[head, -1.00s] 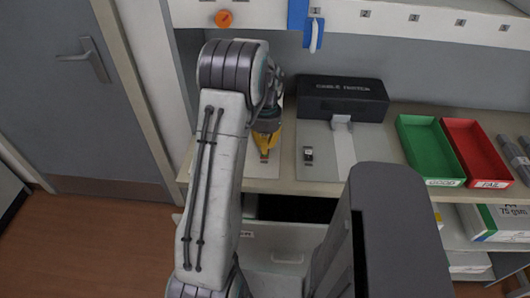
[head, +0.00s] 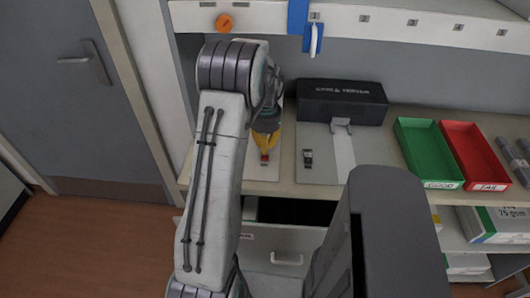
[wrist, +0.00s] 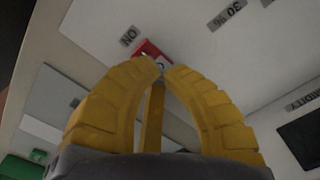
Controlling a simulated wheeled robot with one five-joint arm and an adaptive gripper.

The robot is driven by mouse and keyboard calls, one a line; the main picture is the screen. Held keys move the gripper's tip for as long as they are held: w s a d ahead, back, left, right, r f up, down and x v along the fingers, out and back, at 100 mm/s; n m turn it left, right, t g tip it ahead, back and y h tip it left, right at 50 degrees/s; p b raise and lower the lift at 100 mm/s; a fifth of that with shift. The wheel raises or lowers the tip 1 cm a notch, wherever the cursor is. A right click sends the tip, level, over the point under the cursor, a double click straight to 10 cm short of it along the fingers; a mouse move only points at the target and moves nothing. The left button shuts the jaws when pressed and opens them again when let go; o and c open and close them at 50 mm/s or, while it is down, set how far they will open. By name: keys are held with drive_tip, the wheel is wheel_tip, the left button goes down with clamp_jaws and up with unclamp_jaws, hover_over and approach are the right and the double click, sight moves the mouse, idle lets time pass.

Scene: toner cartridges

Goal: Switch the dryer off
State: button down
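My gripper (head: 265,145) has yellow fingers and reaches down at the back left of the bench. In the wrist view its fingertips (wrist: 162,68) come together and nothing shows held between them. Just beyond the tips is a small red switch (wrist: 146,47) on a white panel (wrist: 195,45), partly covered by the fingers. A label reading "ON" (wrist: 128,37) is beside the switch. In the head view the red switch (head: 264,158) shows just below the fingertips. I cannot tell whether they touch it. Much of the dryer's panel is hidden behind my arm in the head view.
A dark box (head: 343,103) stands to the right on the bench. Green (head: 428,150) and red (head: 473,153) trays lie further right. A drawer (head: 285,250) stands open below the bench. A shelf edge with an orange knob (head: 224,21) runs above.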

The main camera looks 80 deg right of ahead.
drive_tip(key=shift+r+p, duration=1.7)
drive_tip(key=shift+r, duration=0.9)
